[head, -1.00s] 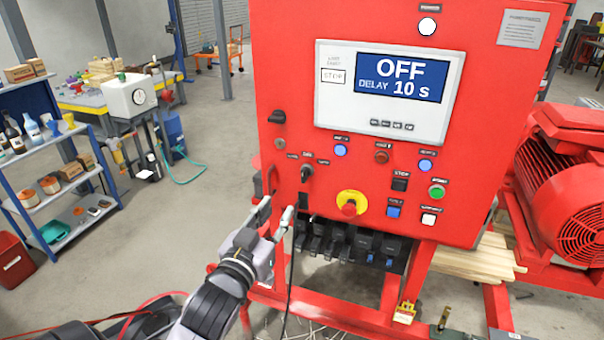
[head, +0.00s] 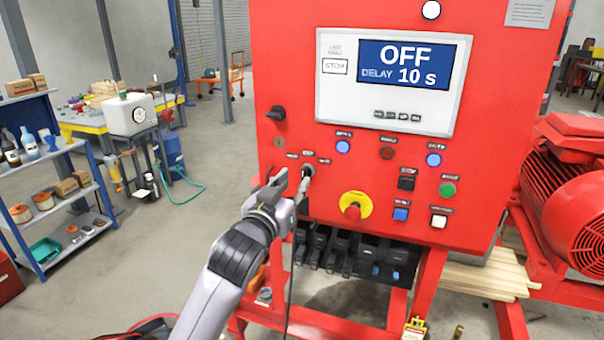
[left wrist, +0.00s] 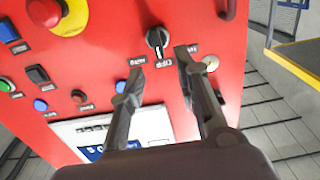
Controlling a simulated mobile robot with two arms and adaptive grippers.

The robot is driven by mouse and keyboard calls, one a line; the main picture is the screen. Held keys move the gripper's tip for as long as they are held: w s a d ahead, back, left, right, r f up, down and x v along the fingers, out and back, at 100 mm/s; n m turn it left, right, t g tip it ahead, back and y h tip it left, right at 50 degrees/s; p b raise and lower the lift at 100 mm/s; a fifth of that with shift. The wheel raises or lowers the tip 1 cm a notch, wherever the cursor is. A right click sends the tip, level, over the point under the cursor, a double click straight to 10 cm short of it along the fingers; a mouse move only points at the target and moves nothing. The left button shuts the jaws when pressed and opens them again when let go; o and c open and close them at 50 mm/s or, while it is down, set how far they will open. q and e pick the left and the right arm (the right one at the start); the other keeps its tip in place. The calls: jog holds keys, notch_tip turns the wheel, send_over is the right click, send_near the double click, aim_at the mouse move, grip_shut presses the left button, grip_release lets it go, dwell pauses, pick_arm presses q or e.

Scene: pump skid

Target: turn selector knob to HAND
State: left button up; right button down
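The black selector knob (head: 308,171) is on the lower left of the red panel (head: 285,60). In the left wrist view the knob (left wrist: 157,39) appears upside down, its white mark pointing to the middle of three small labels. The panel's screen (head: 403,65) reads OFF, DELAY 10 s. My left gripper (head: 294,179) is open in front of the panel, just at the knob's lower left in the head view. In the left wrist view its fingers (left wrist: 160,62) are spread, with the knob beyond the gap between their tips. Contact is not visible. My right gripper is out of view.
A yellow-and-red emergency stop (head: 353,207) and several push buttons lie right of the knob. Black terminal blocks (head: 340,250) hang below the panel. A red motor (head: 575,190) stands at right, a shelf (head: 75,150) at left.

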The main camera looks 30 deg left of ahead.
aim_at(303, 171)
pick_arm(q)
jog(key=p+x, duration=0.1)
jog(key=x, duration=0.5)
grip_shut()
dwell(0.3)
